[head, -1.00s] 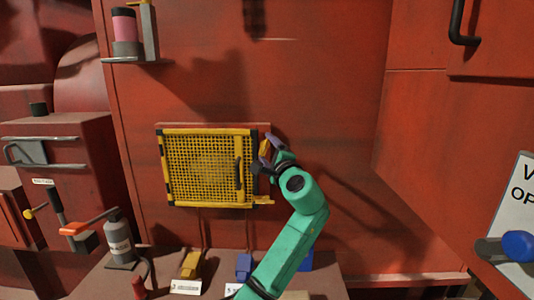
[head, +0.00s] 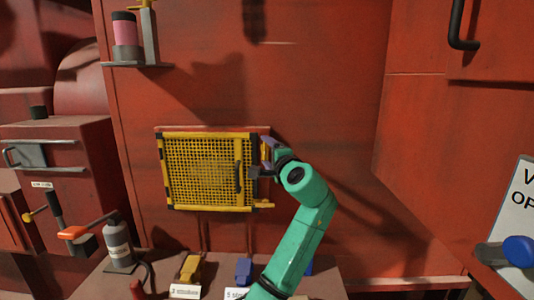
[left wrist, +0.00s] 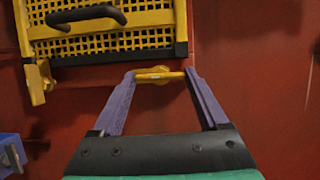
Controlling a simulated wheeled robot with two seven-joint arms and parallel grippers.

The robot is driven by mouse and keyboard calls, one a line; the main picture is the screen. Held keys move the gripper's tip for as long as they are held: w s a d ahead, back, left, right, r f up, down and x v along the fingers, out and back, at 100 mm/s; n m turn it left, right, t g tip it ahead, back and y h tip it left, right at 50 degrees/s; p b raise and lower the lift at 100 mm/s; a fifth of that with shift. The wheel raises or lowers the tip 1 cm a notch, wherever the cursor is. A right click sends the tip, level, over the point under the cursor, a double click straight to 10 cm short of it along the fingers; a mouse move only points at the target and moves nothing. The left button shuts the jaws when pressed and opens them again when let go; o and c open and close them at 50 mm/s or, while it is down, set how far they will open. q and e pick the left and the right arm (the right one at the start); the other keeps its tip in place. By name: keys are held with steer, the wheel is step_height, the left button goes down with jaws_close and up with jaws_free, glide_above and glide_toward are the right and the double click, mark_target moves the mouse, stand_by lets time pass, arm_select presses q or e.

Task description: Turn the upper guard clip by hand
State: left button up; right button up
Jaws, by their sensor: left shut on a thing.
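The yellow mesh guard (head: 205,172) is closed against the red wall, with a black handle (head: 238,177) on its right side. The upper guard clip (head: 265,152) is a small yellow bar at its upper right edge, partly hidden by my gripper. My left gripper (head: 267,157) reaches it from the lower right. In the left wrist view my purple fingers (left wrist: 160,74) are shut on the upper clip (left wrist: 155,75), one at each end. The lower clip (head: 264,205) points right, and it also shows in the left wrist view (left wrist: 38,82). My right gripper is out of view.
Below the guard a ledge holds a yellow block (head: 191,268), a blue block (head: 243,269) and labels (head: 185,291). A grey bottle (head: 118,243) stands at the left. A shelf (head: 137,65) with a pink canister is at the upper left.

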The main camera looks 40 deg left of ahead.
arm_select(q)
steer(key=o, duration=1.1)
steer(key=shift+r, duration=0.35)
steer(key=shift+o, duration=0.7)
steer(key=shift+f, duration=0.1)
steer(key=shift+w+f, duration=0.2)
steer(key=b+v, duration=0.4)
steer(key=v, duration=1)
steer(key=shift+s+d, duration=0.15)
